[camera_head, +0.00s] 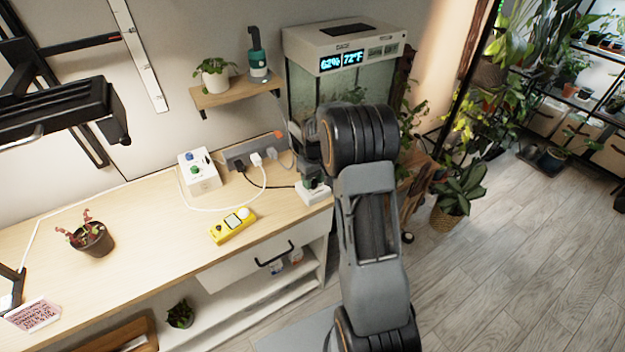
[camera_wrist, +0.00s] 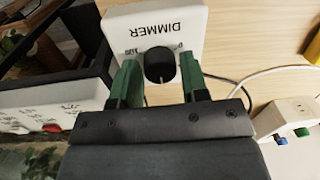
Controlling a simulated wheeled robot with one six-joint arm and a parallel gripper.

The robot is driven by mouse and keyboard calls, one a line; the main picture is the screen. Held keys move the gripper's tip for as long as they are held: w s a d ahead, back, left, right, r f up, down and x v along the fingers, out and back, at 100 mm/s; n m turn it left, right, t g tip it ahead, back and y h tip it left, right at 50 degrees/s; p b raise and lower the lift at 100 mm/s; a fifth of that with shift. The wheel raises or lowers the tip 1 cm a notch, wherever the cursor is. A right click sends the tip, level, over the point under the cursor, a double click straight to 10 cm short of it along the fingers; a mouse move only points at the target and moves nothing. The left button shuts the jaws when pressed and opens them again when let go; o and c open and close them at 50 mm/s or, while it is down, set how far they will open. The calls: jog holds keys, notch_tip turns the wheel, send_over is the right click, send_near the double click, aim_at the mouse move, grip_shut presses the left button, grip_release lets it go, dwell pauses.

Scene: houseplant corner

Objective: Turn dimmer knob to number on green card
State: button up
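The dimmer is a white box, its wall (camera_wrist: 190,22) showing in the wrist view with the word DIMMER upside down. Its round black knob (camera_wrist: 160,64) has small numbers on either side, too small to read surely. My gripper (camera_wrist: 160,60) has green fingers, one on each side of the knob, with a gap between each finger and the knob. In the head view the dimmer box (camera_head: 313,195) stands at the bench's right end, partly hidden under my gripper (camera_head: 311,181).
A white box with green and blue knobs (camera_head: 199,172), a power strip (camera_head: 262,158) with cords and a yellow meter (camera_head: 233,225) lie left of the dimmer on the bench (camera_head: 140,215). A glass tank (camera_head: 310,95) stands behind. A pink card (camera_head: 33,315) lies front left.

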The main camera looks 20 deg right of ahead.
jog(key=c, duration=0.6)
jog(key=m, duration=0.5)
jog(key=shift+m, duration=0.3)
jog(key=m, duration=0.5)
jog(key=shift+m+t, duration=0.3)
jog(key=shift+m, duration=0.1)
jog(key=shift+m+b, duration=0.3)
jog(key=o, duration=1)
jog(key=shift+c, duration=0.2)
jog(key=shift+s, duration=0.1)
